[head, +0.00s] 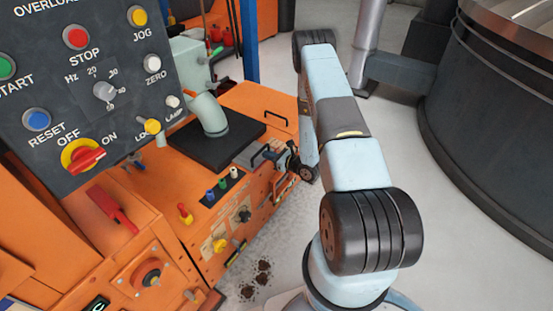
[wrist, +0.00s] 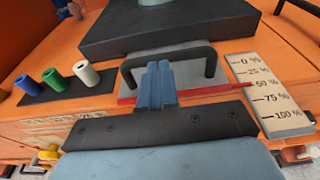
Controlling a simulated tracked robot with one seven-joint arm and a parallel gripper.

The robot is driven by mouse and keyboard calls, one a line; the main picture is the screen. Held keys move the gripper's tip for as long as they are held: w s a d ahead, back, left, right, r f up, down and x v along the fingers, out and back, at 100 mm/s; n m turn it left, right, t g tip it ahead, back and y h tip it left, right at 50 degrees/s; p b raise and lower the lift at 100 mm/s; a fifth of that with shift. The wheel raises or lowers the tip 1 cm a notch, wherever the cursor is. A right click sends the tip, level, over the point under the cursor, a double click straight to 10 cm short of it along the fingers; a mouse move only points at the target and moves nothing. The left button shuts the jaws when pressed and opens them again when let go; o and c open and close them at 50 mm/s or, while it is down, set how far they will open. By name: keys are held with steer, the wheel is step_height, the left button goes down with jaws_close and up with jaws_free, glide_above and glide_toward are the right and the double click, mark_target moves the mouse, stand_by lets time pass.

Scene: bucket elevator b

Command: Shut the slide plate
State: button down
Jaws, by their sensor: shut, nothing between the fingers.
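The slide plate (wrist: 190,76) is a flat grey plate with a red front edge, partly drawn out from under the black block. Its black bar handle (wrist: 211,62) stands up from it; in the head view the handle (head: 262,154) shows beside my gripper. The red edge lines up roughly with the middle of the percent scale (wrist: 268,92), near 50 %. My gripper (wrist: 158,72) is shut and empty, its blue fingertips in front of the handle bar, between its two legs. I cannot tell whether they touch the bar. The head view shows my gripper (head: 291,158) small and dark.
The black block (wrist: 165,27) with a pipe stands behind the plate. Green, blue and white knobs (wrist: 52,80) sit left of it. A control panel (head: 90,90) fills the head view's left. Open floor (head: 420,180) lies right of my arm, before a dark round tank (head: 490,140).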

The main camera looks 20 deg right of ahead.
steer(key=shift+w+a+f, duration=0.1)
steer(key=shift+w+a, duration=0.3)
steer(key=shift+w, duration=0.15)
steer(key=shift+w, duration=0.1)
